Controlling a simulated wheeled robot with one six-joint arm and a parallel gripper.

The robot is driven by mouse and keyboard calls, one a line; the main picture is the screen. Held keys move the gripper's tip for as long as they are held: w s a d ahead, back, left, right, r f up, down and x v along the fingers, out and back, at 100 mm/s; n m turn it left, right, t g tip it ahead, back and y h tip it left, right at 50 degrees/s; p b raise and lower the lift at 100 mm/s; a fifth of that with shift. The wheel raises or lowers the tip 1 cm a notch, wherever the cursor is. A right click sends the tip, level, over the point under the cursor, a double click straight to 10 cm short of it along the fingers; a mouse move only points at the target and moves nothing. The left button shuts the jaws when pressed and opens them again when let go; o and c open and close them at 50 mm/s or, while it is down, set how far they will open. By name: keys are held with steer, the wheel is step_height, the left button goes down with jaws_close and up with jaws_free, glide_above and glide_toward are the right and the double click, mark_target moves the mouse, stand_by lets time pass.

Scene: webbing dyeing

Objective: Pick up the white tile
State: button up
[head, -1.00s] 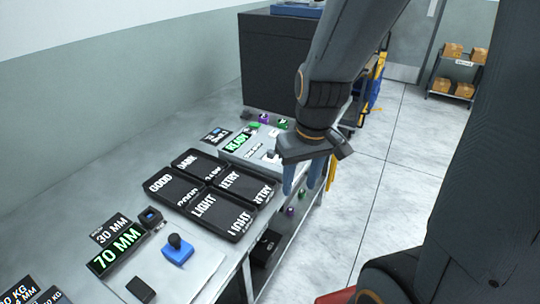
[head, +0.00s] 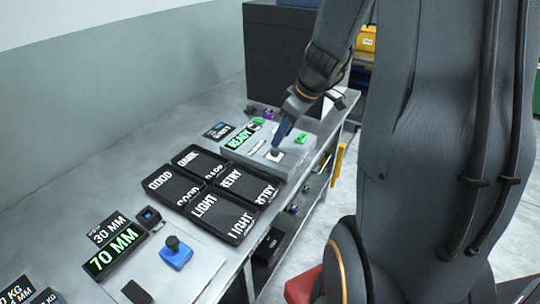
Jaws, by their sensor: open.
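A small white tile (head: 277,158) appears to lie on the light grey station panel (head: 255,165), beside a small dark round piece. It is small in the head view, so its edges are hard to make out. My gripper (head: 282,134) points down above the panel, close to the tile and slightly behind it in the picture. Its blue fingers overlap from this angle; it is open and nothing shows between them. I cannot tell its exact height above the panel.
Black sorting trays (head: 222,213) labelled GOOD, DARK, RETRY and LIGHT lie in front of the panel. A READY display (head: 240,136) and a green piece (head: 301,138) are near my gripper. A dark box (head: 285,60) stands behind. A blue stamp-like fixture (head: 176,254) is nearer.

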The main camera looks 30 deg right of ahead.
mark_target(277, 150)
steer(key=shift+w+f, duration=0.1)
steer(key=shift+f, duration=0.5)
steer(key=shift+p+x, duration=0.7)
steer(key=shift+x, duration=1.6)
jaws_close()
